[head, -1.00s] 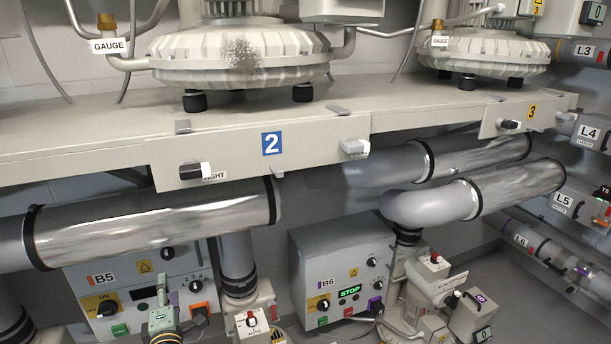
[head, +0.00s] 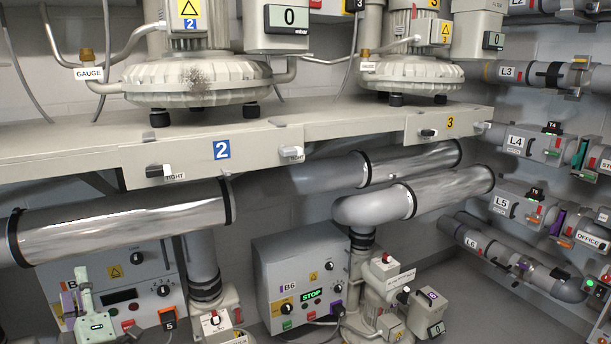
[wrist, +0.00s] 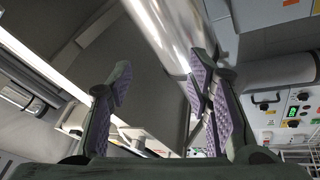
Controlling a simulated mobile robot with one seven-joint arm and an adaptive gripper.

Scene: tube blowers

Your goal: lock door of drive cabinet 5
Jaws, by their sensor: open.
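The grey cabinet B5 (head: 112,272) stands at the lower left of the head view, below a silver pipe. I cannot tell which fitting is the door lock.
Cabinet B6 (head: 300,285), showing STOP, stands to the right. A shelf with plate 2 (head: 222,150) and silver pipes (head: 120,230) hang over the cabinets. In the wrist view a pipe (wrist: 165,35) passes beyond the fingers, and a panel with knobs (wrist: 290,105) is at right.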

